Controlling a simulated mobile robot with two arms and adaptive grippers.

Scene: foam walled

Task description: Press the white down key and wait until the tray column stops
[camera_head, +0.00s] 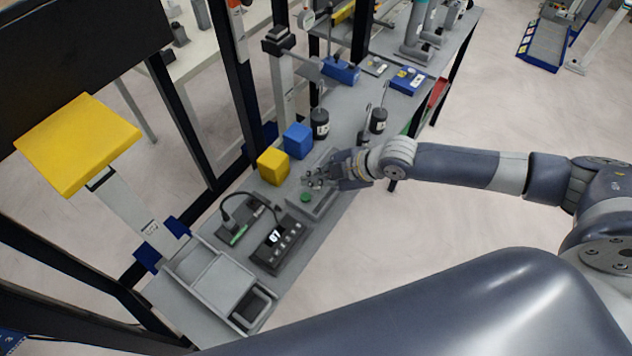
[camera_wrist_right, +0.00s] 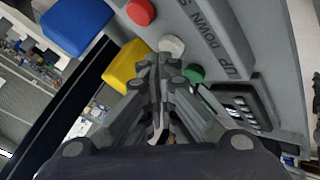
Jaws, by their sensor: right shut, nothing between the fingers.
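A grey key panel (camera_head: 325,204) lies on the bench; it also shows in the right wrist view (camera_wrist_right: 225,45), lettered UP, DOWN and a cut-off S. The white key (camera_wrist_right: 172,44) sits between the red key (camera_wrist_right: 141,12) and the green key (camera_wrist_right: 194,74), by the word DOWN. My right gripper (camera_wrist_right: 163,62) is shut and empty, its tips right at the white key's near edge. I cannot tell whether they touch it. In the head view my right gripper (camera_head: 316,178) is over the panel and hides the white key; the green key (camera_head: 305,197) shows. I cannot single out the tray column.
A yellow block (camera_head: 273,167) and a blue block (camera_head: 298,141) stand beside the panel. A dark box with a lit display (camera_head: 277,243) and a grey tray (camera_head: 216,280) are nearer. A yellow plate (camera_head: 78,143) tops a post at left.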

